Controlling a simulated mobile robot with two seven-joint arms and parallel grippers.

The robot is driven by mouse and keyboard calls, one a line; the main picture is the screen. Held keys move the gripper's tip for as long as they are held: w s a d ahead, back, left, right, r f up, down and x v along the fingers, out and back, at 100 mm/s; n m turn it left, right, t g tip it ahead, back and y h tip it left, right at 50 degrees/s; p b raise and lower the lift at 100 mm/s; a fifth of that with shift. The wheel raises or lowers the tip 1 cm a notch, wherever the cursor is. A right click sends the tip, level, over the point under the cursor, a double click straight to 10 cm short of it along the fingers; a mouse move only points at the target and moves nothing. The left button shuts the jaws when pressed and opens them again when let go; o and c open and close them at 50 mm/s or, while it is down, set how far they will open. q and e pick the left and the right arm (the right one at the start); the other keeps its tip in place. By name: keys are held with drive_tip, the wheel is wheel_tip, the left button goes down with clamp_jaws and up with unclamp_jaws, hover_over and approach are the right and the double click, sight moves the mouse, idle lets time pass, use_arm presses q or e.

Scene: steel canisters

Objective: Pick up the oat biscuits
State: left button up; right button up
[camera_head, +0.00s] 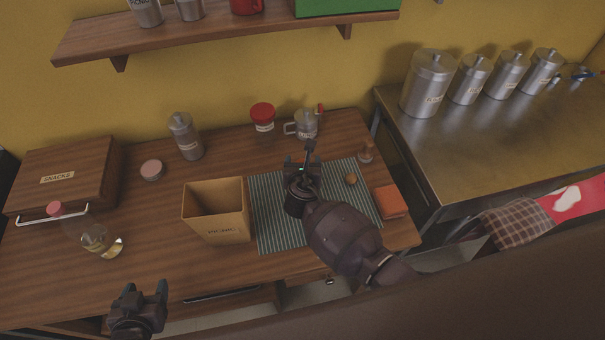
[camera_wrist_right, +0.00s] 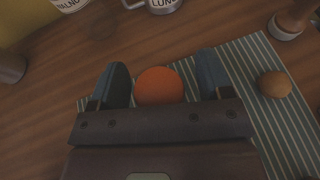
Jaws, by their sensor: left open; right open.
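I can make out no thing clearly labelled oat biscuits. A closed wooden box (camera_head: 64,177) labelled SNACKS stands at the left of the wooden table, with a pale handle at its front. My right gripper (camera_head: 303,168) is open above the striped mat (camera_head: 265,215). In the right wrist view an orange ball-like thing (camera_wrist_right: 159,86) shows between its open fingers (camera_wrist_right: 162,70); whether they touch it I cannot tell. The arm hides this thing in the head view. My left gripper (camera_head: 146,292) is open and empty at the table's front edge.
An open tan bin (camera_head: 218,222), an oil bottle (camera_head: 95,238), a metal canister (camera_head: 186,137), a red-lidded jar (camera_head: 263,118) and a mug (camera_head: 306,124) stand around. A brown ball (camera_head: 351,179) and an orange-brown packet (camera_head: 391,201) lie right of my right gripper.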

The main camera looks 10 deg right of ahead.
drive_tip(key=shift+w, duration=0.1)
drive_tip(key=c, duration=1)
drive_tip(key=shift+c, duration=0.2)
wheel_tip(320, 180, up, 9)
drive_tip(key=p, duration=0.3)
drive_tip(key=shift+f, duration=0.15)
use_arm(q)
drive_tip(key=r+p, duration=0.1)
drive_tip(key=s+r, duration=0.1)
drive_tip(key=r, duration=0.1)
drive_tip(key=shift+a+r+p, duration=0.1)
drive_tip(key=shift+p, duration=0.3)
use_arm(e)
wheel_tip(320, 180, up, 11)
drive_tip(key=shift+r, duration=0.2)
